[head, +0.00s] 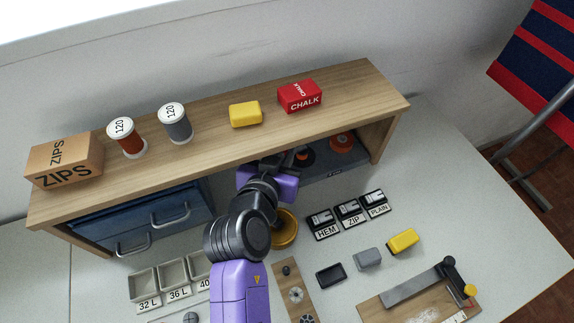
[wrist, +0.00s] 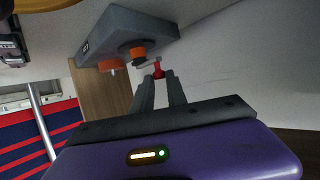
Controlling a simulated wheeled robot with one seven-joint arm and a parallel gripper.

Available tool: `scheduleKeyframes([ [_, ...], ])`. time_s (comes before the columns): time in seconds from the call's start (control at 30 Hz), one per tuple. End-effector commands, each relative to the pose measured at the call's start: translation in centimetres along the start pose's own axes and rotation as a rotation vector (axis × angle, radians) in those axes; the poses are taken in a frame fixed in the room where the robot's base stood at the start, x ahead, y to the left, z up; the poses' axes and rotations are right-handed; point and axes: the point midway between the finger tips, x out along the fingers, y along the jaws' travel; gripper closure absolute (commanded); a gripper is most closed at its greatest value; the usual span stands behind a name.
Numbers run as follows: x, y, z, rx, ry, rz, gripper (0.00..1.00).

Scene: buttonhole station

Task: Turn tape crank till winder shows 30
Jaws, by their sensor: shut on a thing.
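The tape winder is a grey unit (head: 318,178) under the wooden shelf, with orange spools (head: 341,142) on it. In the wrist view the winder (wrist: 130,22) appears tilted, with orange and dark round parts (wrist: 138,53). Its crank has a red knob (wrist: 158,68) at the end of a short arm. My gripper (wrist: 157,77) is shut on the red knob, with a finger on each side. In the head view my gripper (head: 284,162) reaches under the shelf's front edge and hides the crank and part of the winder. I cannot read a number on the winder.
The wooden shelf (head: 225,135) overhangs the winder and bears a ZIPS box, two spools, a yellow block and a red CHALK box. Blue drawers (head: 165,215) stand left. A brass-coloured dish (head: 286,232) lies beside my arm. HEM, ZIP and PLAIN feet (head: 348,213) sit right.

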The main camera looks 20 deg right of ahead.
Motion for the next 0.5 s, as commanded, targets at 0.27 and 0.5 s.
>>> scheduleKeyframes([
  [0.27,0.74,-0.64,0.55,0.05,-0.007,0.127,1.0],
  [0.5,0.83,-0.9,0.31,0.071,-0.008,0.183,1.0],
])
